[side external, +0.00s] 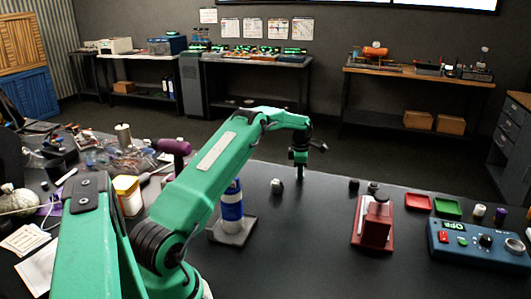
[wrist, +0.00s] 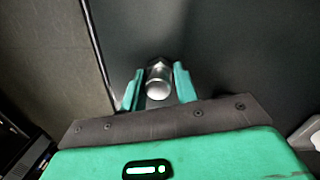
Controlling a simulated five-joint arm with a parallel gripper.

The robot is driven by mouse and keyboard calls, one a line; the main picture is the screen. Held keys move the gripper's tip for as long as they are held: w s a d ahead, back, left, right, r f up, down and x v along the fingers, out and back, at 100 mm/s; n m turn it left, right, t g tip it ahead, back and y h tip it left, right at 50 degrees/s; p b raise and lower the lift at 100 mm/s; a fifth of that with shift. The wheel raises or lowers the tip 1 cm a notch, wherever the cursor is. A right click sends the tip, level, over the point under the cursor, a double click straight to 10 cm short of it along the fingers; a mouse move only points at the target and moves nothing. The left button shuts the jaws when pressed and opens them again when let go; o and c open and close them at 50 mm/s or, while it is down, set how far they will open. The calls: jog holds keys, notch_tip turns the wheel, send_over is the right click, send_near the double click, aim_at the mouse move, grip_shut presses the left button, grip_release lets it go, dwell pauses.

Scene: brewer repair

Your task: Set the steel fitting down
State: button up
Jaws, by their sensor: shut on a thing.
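My gripper (side external: 300,172) points down over the dark table, right of the middle in the side view. In the wrist view my gripper (wrist: 157,88) has its two green fingers on either side of the steel fitting (wrist: 158,82), a shiny silver piece with a round end, and is shut on it. In the side view the fitting is too small to make out between the fingers. I cannot tell whether it touches the table top.
A small metallic piece (side external: 277,186) stands left of my gripper. A blue and white cylinder (side external: 232,207) stands on a grey base. A red device (side external: 375,222), red tray (side external: 418,202), green tray (side external: 447,207) and blue control box (side external: 480,241) are at right. Clutter covers the left.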

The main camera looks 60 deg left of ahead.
jog(key=shift+f, duration=0.25)
jog(key=o, duration=1)
jog(key=shift+r, duration=0.1)
jog(key=r, duration=0.8)
jog(key=s+r, duration=0.1)
jog(key=r, duration=0.3)
jog(key=shift+d, duration=0.35)
jog(key=shift+w, duration=0.1)
